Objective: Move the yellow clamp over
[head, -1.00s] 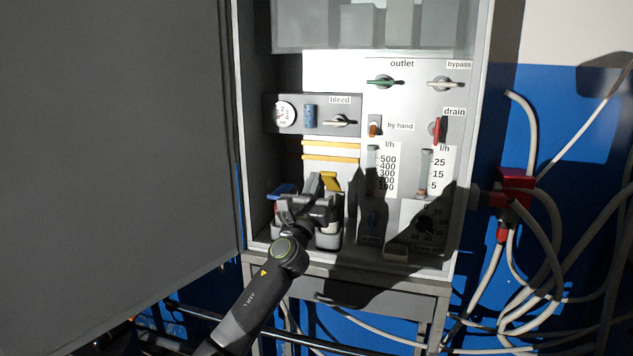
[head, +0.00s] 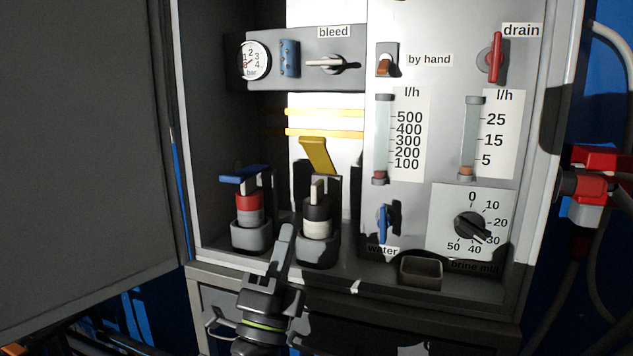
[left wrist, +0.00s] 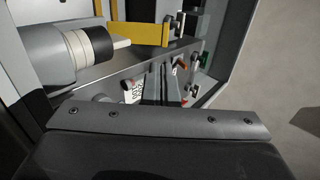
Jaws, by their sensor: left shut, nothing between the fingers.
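The yellow clamp (head: 316,155) stands raised and tilted above the black-and-white bottle (head: 317,218) in the cabinet. It also shows in the left wrist view (left wrist: 138,34), beside the bottle's dark cap (left wrist: 97,44). The blue clamp (head: 243,174) lies nearly level over the red-and-grey bottle (head: 249,207) to the left. My left gripper (head: 287,232) is shut and empty, in front of and below the two bottles, apart from the yellow clamp. Its fingers (left wrist: 163,82) also show together in the left wrist view. My right gripper is not in view.
The bleed panel (head: 306,74) is above the clamps. The blue water valve (head: 382,223), a small grey tray (head: 421,270) and the brine dial (head: 470,226) are to the right. A large dark door panel (head: 80,150) fills the left side.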

